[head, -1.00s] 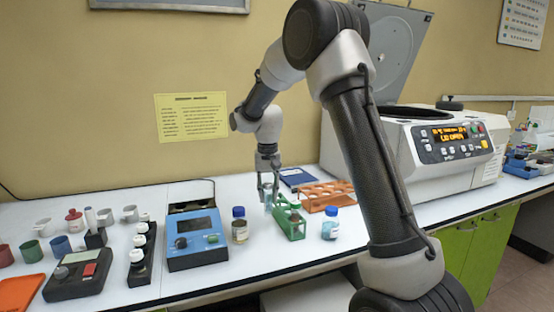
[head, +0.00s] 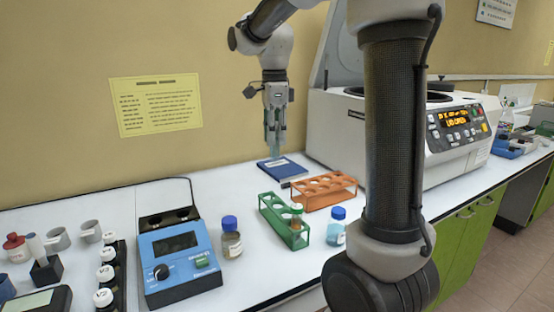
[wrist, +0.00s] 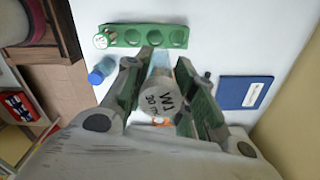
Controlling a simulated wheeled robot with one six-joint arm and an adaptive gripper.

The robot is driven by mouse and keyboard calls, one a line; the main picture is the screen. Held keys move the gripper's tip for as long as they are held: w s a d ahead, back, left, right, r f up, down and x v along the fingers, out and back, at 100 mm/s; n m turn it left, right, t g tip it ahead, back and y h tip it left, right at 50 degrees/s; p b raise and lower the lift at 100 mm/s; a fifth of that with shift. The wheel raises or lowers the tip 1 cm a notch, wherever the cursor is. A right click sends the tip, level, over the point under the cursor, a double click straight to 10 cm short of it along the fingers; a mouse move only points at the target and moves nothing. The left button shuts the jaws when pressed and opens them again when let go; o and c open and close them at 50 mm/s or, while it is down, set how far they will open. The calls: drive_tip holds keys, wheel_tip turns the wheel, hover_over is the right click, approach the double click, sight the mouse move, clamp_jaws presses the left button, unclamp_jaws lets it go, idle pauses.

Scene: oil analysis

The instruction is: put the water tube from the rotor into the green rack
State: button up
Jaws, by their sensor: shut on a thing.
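My gripper (head: 275,122) is shut on a tube and holds it above the bench, in front of the wall. In the wrist view the tube's pale cap (wrist: 158,103) reads "W1 30 ml" and sits between the fingers. In the head view the clear, bluish tube body (head: 274,146) hangs below the fingertips, roughly upright. The green rack (head: 268,210) stands on the bench, in front of and below my gripper. It also shows in the wrist view (wrist: 129,44). One capped tube (head: 297,214) stands in the rack's end hole; its other holes look empty.
An orange rack (head: 335,180) stands behind the green one. A blue-capped bottle (head: 336,228) is close at its right, another bottle (head: 231,240) at its left. A dark blue book (head: 281,169) lies behind. The open centrifuge (head: 420,125) stands at right, a blue device (head: 180,260) at left.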

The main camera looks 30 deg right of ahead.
sight(277, 158)
drive_tip(key=f+m, duration=0.1)
drive_tip(key=f, duration=0.1)
drive_tip(key=f+m, duration=0.1)
drive_tip(key=f, duration=0.1)
drive_tip(key=s+f+m, duration=0.1)
drive_tip(key=f, duration=0.1)
drive_tip(key=shift+s+f+m, duration=0.1)
drive_tip(key=shift+f+m, duration=0.3)
drive_tip(key=shift+f, duration=5.65)
drive_tip(key=o, duration=1.1)
drive_tip(key=shift+c, duration=0.2)
drive_tip(key=shift+r, duration=0.1)
